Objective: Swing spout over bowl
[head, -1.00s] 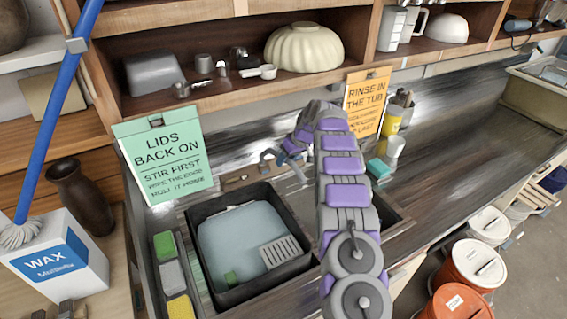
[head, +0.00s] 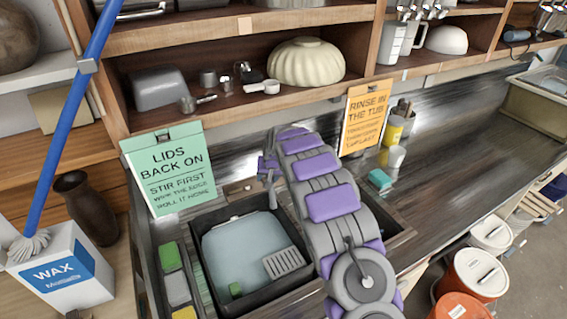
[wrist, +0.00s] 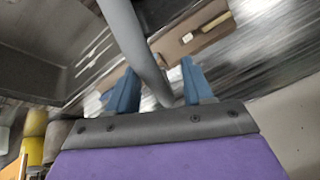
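The grey spout (head: 271,190) shows in the head view at the back edge of the black tub, partly hidden by my arm. In the wrist view the spout (wrist: 137,40) is a thick grey pipe running down between my blue fingers. My gripper (wrist: 160,88) is open around it, with a gap visible on each side. In the head view my gripper (head: 267,167) is mostly hidden behind my arm. The black tub (head: 207,279) holds pale water, a grey grate and a green block. A sink bowl to its right is largely covered by my arm.
A teal sponge (head: 380,179) and a white cup (head: 396,156) stand right of my arm. Sponges (head: 177,285) line the left. The counter farther right is clear.

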